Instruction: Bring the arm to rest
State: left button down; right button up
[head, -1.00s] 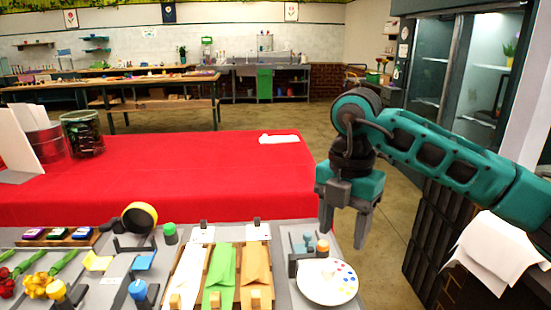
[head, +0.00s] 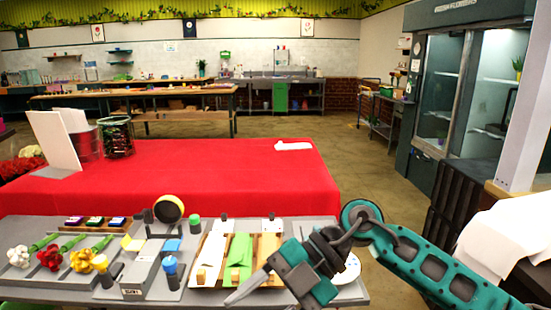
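My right arm comes in from the right edge, teal and dark grey, and its gripper (head: 254,303) hangs tilted to the lower left at the front right of the grey worktable (head: 345,294). One finger shows clearly, set at the outer end of the palm, so the gripper looks open. The other finger is not clearly seen, and nothing shows in the gripper. The arm hides most of a white round plate (head: 351,268) and part of the orange sheet. My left gripper is not in view.
Behind is a red-covered table (head: 220,170). White paper (head: 505,235) lies at right, near a glass-door cabinet (head: 460,90).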

notch_tip(320, 180, up, 4)
jog(key=a+m+t+y, duration=0.2)
jog(key=m+t+y, duration=0.35)
jog(key=y, duration=0.55)
jog(key=w+d+f+m+t+h, duration=0.6)
jog(key=d+f+m+t+h, duration=0.35)
jog(key=m+t, duration=0.7)
jog(key=s+d+f+m+g+h, duration=0.3)
jog(key=s+d+f+h, duration=0.2)
jog(key=f, duration=0.6)
jog(key=s+d+f+m+g+h, duration=0.3)
jog(key=s+d+f+m+h, duration=0.1)
jog(key=s+d+f, duration=0.3)
notch_tip(320, 180, down, 5)
jog(key=shift+s+d+r+h, duration=0.1)
jog(key=shift+s+d+h, duration=0.4)
jog(key=shift+s, duration=0.55)
jog(key=shift+a, duration=0.1)
